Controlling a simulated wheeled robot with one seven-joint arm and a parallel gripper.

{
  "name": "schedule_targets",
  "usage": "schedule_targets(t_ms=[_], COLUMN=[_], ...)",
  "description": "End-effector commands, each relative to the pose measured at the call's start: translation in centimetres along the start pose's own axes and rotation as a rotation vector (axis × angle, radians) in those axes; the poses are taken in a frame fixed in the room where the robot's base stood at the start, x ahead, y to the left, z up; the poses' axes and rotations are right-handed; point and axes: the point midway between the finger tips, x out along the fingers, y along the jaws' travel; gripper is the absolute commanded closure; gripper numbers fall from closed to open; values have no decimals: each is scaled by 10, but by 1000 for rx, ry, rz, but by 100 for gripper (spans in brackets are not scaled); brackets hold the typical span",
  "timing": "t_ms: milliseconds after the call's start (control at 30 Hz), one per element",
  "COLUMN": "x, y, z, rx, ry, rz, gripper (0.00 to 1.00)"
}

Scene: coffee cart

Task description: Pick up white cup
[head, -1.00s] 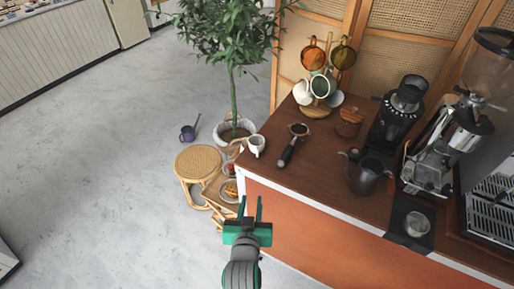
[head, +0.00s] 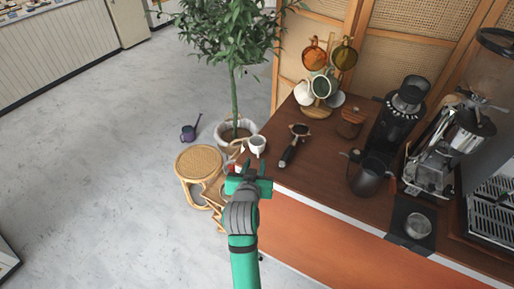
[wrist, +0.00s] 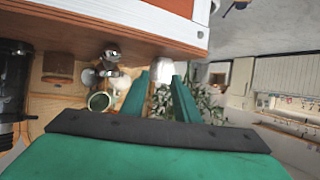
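In the wrist view a white cup (wrist: 162,72) shows beyond the gap between the green fingers (wrist: 162,90). Another white cup (head: 302,93) hangs on the mug stand farther back.
A portafilter (head: 294,146) lies right of the cup on the counter (head: 320,170). A dark pitcher (head: 368,177), grinder (head: 402,118) and espresso machine (head: 438,160) stand farther right. A potted tree (head: 235,100) rises behind the cup. A rattan stool (head: 198,160) stands left of the counter.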

Motion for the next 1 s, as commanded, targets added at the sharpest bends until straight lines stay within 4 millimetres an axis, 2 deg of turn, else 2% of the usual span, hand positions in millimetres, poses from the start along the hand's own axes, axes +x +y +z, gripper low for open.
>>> schedule_targets(t_ms=[400,733,833,867,1000], x=[47,53,53,53,53], y=[3,1,0,0,0], z=[-1,-1,-1,-1,-1], rx=[2,1,0,0,0], ry=[-1,0,0,0,0], rz=[3,0,-1,-1,-1], gripper=[72,72,96,100,100])
